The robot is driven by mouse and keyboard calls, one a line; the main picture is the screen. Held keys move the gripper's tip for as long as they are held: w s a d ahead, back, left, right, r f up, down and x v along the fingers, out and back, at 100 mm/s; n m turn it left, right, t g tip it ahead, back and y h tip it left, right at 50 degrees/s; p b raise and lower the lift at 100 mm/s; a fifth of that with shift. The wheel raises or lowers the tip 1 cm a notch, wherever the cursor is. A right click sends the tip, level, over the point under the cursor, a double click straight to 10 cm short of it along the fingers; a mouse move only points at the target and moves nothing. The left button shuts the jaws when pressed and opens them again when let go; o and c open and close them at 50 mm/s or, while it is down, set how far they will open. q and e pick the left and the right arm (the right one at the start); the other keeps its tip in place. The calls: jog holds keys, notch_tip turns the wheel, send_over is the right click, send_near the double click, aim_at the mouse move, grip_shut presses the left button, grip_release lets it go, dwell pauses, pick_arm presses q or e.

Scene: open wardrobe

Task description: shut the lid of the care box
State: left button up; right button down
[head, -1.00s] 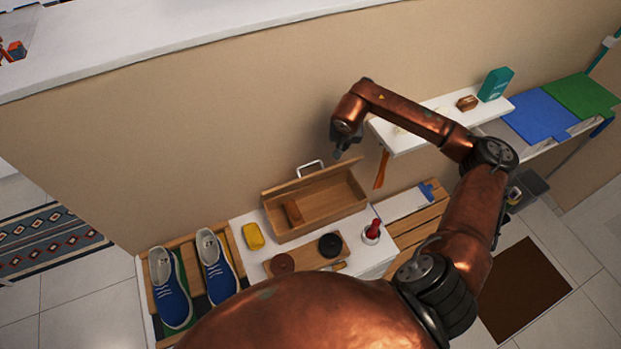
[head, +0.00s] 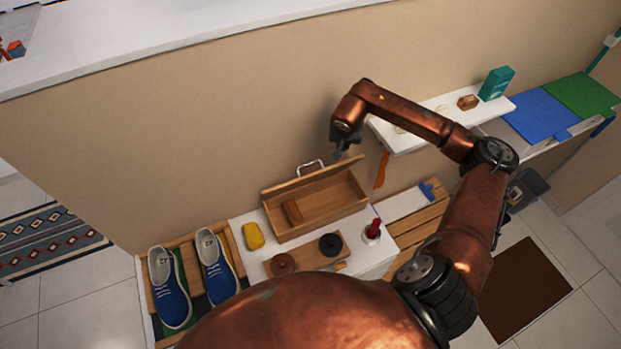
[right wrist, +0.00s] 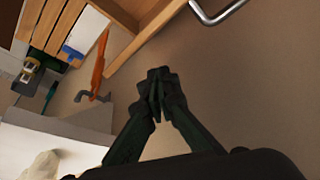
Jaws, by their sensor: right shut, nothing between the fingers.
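The care box (head: 325,211) is a wooden box on the white bench top against the beige wall. Its lid (head: 311,180) stands raised at the back, with a metal handle (head: 311,167) on it. A brown block (head: 293,211) lies inside at the left. My right gripper (head: 339,155) is shut and empty, above and behind the box's right end, near the wall. In the right wrist view the closed fingers (right wrist: 158,92) are apart from the wooden box (right wrist: 135,30) and the handle (right wrist: 218,14). My left gripper is not in view.
A yellow item (head: 253,236) and blue shoes (head: 170,287) are left of the box. In front lie a tray (head: 310,257) with round tins and a red-handled item (head: 373,230). A white shelf (head: 410,143) with an orange item (head: 382,169) hanging below is at the right.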

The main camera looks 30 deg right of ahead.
jog(key=shift+f+b, duration=1.8)
jog(key=shift+f, duration=0.5)
jog(key=shift+s+f, duration=0.1)
jog(key=shift+s, duration=0.05)
jog(key=shift+s+a+f+b, duration=0.1)
jog(key=shift+s+f+b, duration=0.3)
jog(key=shift+s, duration=0.45)
jog(key=shift+s+a+f+b, duration=0.1)
jog(key=shift+s+f+b, duration=0.25)
jog(key=shift+s, duration=0.55)
jog(key=shift+s+f, duration=0.1)
jog(key=shift+f, duration=0.05)
jog(key=shift+s+a+f+b, duration=0.1)
jog(key=shift+s+f+b, duration=0.35)
jog(key=shift+s, duration=0.3)
